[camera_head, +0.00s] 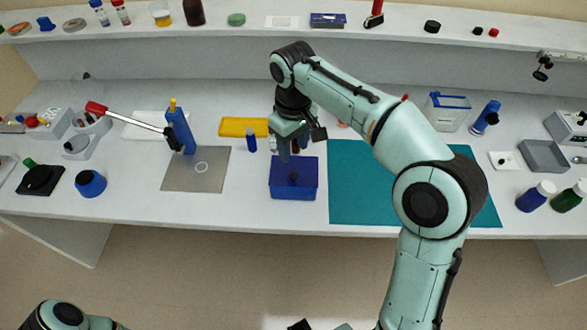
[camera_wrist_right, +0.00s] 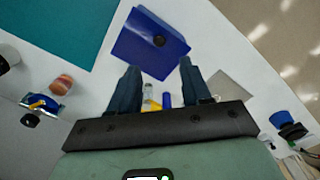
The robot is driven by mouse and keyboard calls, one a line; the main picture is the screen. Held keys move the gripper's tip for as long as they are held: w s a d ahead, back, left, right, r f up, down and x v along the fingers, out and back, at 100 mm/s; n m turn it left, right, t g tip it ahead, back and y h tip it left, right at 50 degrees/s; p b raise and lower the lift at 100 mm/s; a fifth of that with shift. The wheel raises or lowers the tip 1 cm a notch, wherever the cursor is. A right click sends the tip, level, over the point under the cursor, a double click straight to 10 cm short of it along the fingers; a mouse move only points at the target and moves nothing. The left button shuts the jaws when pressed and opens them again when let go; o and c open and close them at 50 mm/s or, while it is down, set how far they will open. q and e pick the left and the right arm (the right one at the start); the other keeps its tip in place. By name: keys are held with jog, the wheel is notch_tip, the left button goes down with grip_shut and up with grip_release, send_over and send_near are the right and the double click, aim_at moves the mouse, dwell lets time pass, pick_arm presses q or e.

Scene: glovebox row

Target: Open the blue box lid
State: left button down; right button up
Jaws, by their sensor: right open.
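The blue box (camera_head: 292,190) stands on the white bench near its front edge, just left of the teal mat. Its lid is on, with a dark round knob on top. It also shows in the right wrist view (camera_wrist_right: 145,50), with the knob near its middle. My right gripper (camera_head: 291,150) points down over the back edge of the box. In the right wrist view my right gripper (camera_wrist_right: 155,82) is open, its two fingers apart and nothing gripped between them. The knob lies beyond the fingertips, apart from them. My left gripper does not show; only part of my left arm is at the lower left.
A teal mat (camera_head: 360,185) lies right of the box and a grey plate (camera_head: 195,178) left. A yellow tray (camera_head: 238,127) and small blue bottle (camera_head: 250,140) stand behind. A blue stand with a red-handled lever (camera_head: 135,121) is further left. The bench front edge is close.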

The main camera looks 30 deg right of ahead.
aim_at(294, 175)
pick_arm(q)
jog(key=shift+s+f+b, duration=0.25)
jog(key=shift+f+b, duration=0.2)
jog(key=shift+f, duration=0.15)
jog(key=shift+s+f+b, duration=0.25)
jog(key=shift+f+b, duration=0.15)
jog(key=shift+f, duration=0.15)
pick_arm(e)
notch_tip(294, 175, down, 10)
jog(key=shift+f, duration=0.1)
grip_shut()
